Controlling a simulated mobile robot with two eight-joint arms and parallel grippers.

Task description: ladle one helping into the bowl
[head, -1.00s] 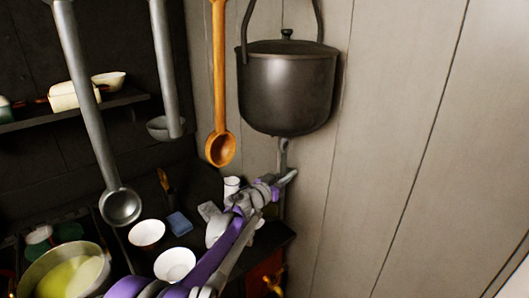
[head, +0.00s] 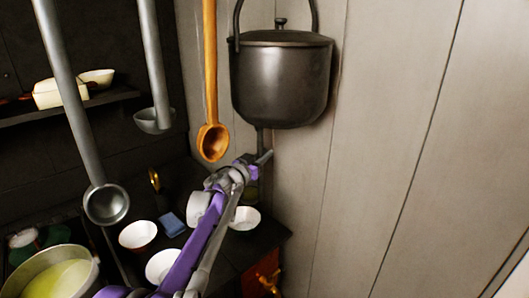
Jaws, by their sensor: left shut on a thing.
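My left gripper (head: 256,160) is at the end of the purple and grey arm, below the hanging lidded pot. It is shut on a dark grey upright handle (head: 260,142); what the handle belongs to is unclear. A pot of yellow-green soup (head: 62,278) stands at lower left, cut by the frame edge. White bowls stand on the dark counter: one (head: 138,235) right of the soup, one (head: 162,266) nearer and partly behind my arm, one (head: 245,218) right of my arm. A grey metal ladle (head: 105,203) hangs at left. My right gripper is out of view.
A second grey ladle (head: 153,118) and a wooden ladle (head: 213,141) hang further right. A dark lidded pot (head: 281,85) hangs by the pale plank wall (head: 400,120). A shelf (head: 70,110) holds a bowl and a box. A blue block (head: 172,223) lies on the counter.

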